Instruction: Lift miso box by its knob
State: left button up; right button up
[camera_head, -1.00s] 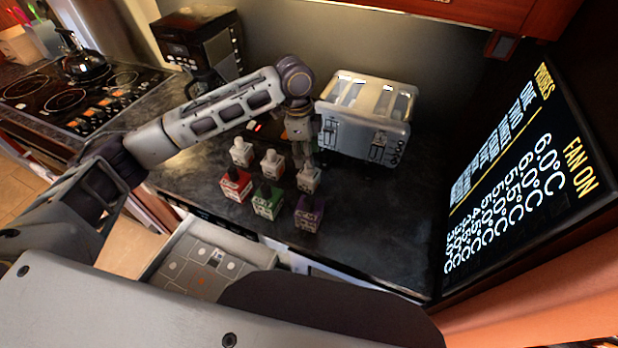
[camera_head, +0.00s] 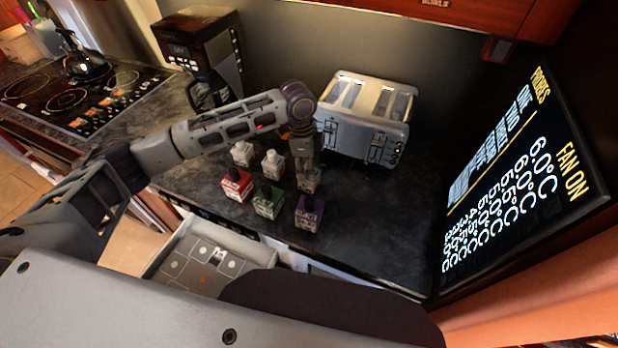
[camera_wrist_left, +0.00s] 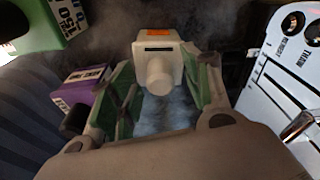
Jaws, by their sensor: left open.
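A pale box with an orange label and a round pale knob (camera_wrist_left: 160,65) stands between the spread fingers of my left gripper (camera_wrist_left: 157,78) in the left wrist view. The fingers look apart from the knob. In the head view this box (camera_head: 309,184) is the right one of the back row, with my left gripper (camera_head: 304,165) directly over it, hiding its knob. I cannot read its label, so I cannot tell whether it is the miso box. A green box (camera_wrist_left: 35,25) has lettering partly cut off. My right gripper is not in view.
A purple box (camera_head: 308,214) stands close in front. Green (camera_head: 267,203), red (camera_head: 236,186) and two more pale boxes (camera_head: 243,153) stand to the left. A toaster (camera_head: 365,120) is close behind right. An open drawer (camera_head: 250,249) lies below; the counter's right side is clear.

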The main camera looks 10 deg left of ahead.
pick_arm(q)
grip_shut()
dwell(0.3)
jog(key=shift+r, duration=0.15)
jog(key=shift+r+b, duration=0.65)
jog(key=shift+r, duration=4.25)
